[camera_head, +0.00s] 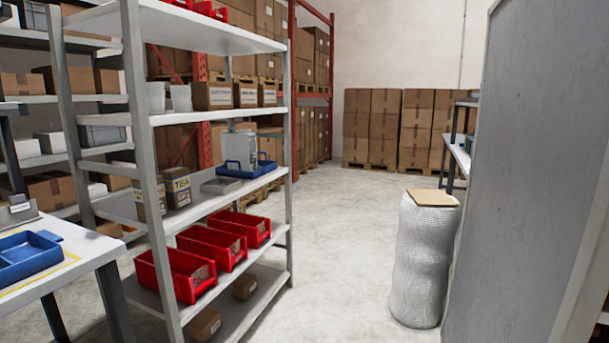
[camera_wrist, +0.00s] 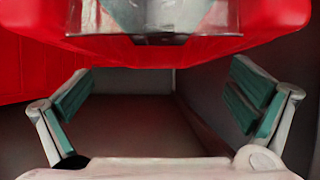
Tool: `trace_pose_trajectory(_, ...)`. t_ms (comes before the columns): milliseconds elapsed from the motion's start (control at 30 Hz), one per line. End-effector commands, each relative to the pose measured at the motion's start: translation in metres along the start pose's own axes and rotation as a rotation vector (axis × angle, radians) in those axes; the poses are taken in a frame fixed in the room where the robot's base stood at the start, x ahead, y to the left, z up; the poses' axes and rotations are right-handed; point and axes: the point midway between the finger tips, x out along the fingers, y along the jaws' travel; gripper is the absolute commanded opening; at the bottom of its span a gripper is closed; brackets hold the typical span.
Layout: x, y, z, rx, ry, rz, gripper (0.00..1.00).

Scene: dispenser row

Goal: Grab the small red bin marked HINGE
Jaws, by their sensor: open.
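Three small red bins stand in a row on a lower shelf in the head view: a near one (camera_head: 176,272), a middle one (camera_head: 213,246) and a far one (camera_head: 241,227). More red bins (camera_head: 210,10) show at the top, cut by the frame edge. No HINGE marking is readable. In the wrist view a red bin (camera_wrist: 270,22) fills the top, very close, with a greyish patch at its middle. My gripper (camera_wrist: 160,105) is open, with its green-padded fingers apart and nothing between them. Which bin this is, I cannot tell. My gripper is not seen in the head view.
A grey shelf rack (camera_head: 210,115) holds boxes, TEA packs (camera_head: 178,191) and a blue tray (camera_head: 252,170). A table with a blue tray (camera_head: 28,256) is at left. A wrapped roll (camera_head: 425,262) and a grey panel (camera_head: 530,180) stand right. The middle floor is clear.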

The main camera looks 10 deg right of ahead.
Motion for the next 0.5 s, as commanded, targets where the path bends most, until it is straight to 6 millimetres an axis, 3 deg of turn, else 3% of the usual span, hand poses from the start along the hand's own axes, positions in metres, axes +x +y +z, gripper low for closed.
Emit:
trace_pose_trajectory(167, 0.011, 0.000, 0.000, -0.001, -0.002, 0.000, 1.00)
trace_pose_trajectory(500, 0.055, 0.001, -0.002, -0.001, -0.002, 0.000, 1.00)
